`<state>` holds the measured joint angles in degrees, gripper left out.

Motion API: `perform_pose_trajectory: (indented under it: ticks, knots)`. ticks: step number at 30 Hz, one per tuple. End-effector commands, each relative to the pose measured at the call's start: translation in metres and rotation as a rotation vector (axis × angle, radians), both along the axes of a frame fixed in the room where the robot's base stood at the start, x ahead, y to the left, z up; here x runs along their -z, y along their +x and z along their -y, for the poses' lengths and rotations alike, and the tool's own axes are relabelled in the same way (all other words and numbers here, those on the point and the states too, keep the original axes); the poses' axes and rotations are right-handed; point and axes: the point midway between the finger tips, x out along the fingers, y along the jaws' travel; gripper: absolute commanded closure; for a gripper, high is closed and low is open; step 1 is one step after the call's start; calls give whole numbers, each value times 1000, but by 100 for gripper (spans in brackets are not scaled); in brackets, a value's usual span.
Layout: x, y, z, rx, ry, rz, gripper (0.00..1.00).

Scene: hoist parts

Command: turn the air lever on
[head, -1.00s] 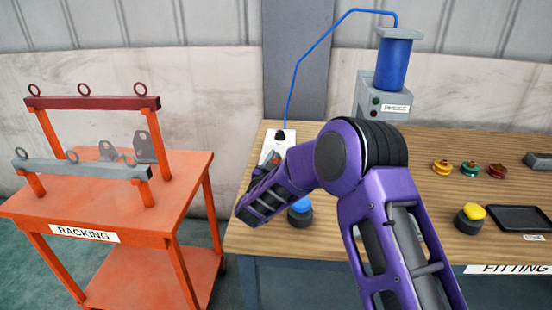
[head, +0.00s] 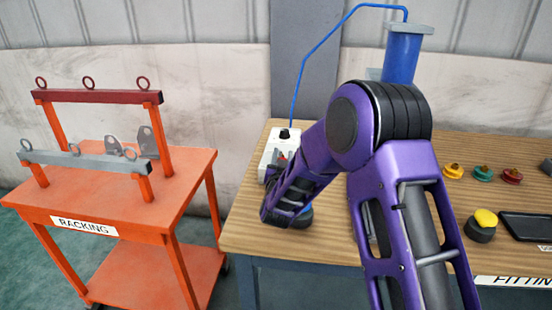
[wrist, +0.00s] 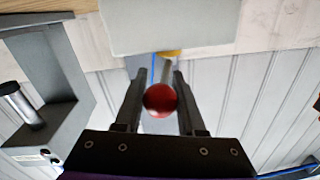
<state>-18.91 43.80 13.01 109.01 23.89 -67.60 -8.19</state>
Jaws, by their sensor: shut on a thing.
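The air lever shows in the wrist view as a red ball knob (wrist: 160,99) on a thin stem, with a yellow part (wrist: 169,54) at its base by a pale box. My gripper (wrist: 155,88) has its two dark fingers on either side of the stem and knob, shut on the lever. In the head view the white box (head: 268,160) stands at the bench's back left corner, with a black fitting on top and a blue hose rising from it. My forearm hides most of my gripper and the lever there.
The wooden bench (head: 246,222) carries a blue cylinder (head: 402,58) at the back, small coloured parts, a yellow-topped button (head: 481,226) and a black tray (head: 524,227) on the right. An orange racking cart (head: 120,190) stands left, across a gap.

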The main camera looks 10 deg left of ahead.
Motion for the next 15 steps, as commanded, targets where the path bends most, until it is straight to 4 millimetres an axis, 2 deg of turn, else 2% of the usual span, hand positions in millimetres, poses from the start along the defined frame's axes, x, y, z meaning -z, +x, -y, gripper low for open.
perform_pose_trajectory:
  ticks: [5, 6, 10, 15]
  knots:
    - [-1, 0, -1, -1, 0, 1, 100]
    - [-1, 0, -1, -1, 0, 1, 56]
    - [-1, 0, -1, 0, 0, 1, 32]
    - [0, 0, 0, 1, 0, 0, 31]
